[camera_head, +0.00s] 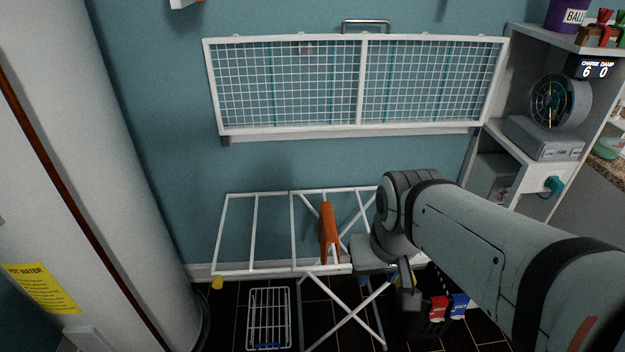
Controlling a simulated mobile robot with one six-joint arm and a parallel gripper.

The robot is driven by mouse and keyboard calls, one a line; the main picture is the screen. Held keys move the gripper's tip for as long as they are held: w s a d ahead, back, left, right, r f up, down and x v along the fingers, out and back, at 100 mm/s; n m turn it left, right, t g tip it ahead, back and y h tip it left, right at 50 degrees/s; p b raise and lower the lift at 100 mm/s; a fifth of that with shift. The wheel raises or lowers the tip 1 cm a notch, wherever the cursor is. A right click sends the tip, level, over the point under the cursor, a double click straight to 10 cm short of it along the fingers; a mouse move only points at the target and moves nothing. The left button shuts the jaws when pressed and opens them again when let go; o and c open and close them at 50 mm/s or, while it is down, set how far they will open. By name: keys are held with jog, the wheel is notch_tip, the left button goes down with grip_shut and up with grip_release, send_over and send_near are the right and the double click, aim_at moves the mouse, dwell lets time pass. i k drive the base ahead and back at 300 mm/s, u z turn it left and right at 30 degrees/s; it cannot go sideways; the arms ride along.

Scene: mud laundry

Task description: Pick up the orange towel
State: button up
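The orange towel (328,233) hangs folded over a bar of the white drying rack (255,232), near the rack's middle. It looks narrow from here, and its lower part ends near the rack's front bar. My arm comes in from the lower right. My gripper (409,290) points down to the right of the towel, apart from it, by the rack's right end. Only a dark part of the gripper shows; its fingers are too unclear to tell open from shut. My arm hides the rack's right end.
A white wire rack (268,318) stands on the dark floor at front left. A white mesh panel (290,85) is on the wall above. Shelves with a fan (560,101) stand at right. A dark basket with red and blue items (438,308) is below my arm.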

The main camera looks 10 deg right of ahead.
aim_at(327, 229)
jog(key=i, duration=0.95)
jog(key=z, duration=0.05)
